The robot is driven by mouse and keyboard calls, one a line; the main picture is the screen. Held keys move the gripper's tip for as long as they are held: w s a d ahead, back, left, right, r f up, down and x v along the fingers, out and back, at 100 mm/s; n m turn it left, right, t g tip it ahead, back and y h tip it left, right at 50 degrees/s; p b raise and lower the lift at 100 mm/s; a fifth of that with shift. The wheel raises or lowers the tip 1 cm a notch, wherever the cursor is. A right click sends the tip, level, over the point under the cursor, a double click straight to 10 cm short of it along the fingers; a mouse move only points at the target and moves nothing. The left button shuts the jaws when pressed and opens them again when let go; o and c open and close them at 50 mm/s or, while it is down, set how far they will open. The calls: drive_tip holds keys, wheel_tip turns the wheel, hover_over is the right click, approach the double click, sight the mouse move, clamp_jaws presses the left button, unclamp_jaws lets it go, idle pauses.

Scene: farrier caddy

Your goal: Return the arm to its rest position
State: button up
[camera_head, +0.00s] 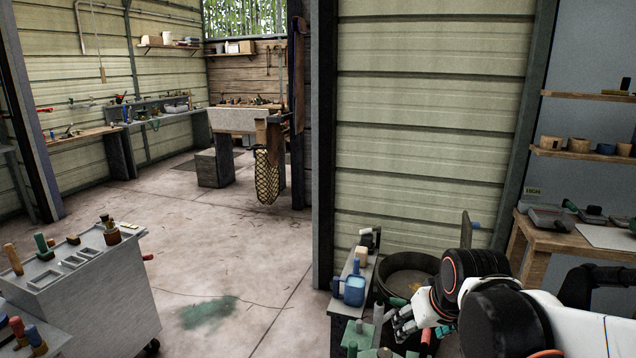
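My arm enters from the lower right, with white and black links and orange rings. It is bent, and its end points left and down. My gripper (402,322) is a small grey shape at the arm's end, over the cluttered low stand at the lower right. Its fingers blend with items behind them, so I cannot tell whether they are apart or hold anything.
The stand holds a blue jug (354,290) and several handled tools. A dark round tub (408,264) is behind the gripper. A wooden workbench (560,240) stands right. A grey wheeled caddy (85,300) stands left. The concrete floor (240,260) between is open, with a green stain.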

drive_tip(key=s+r+m+t, duration=0.1)
drive_tip(key=s+r, duration=0.2)
drive_tip(key=s, duration=1.1)
drive_tip(key=shift+s, duration=0.1)
idle(0.4)
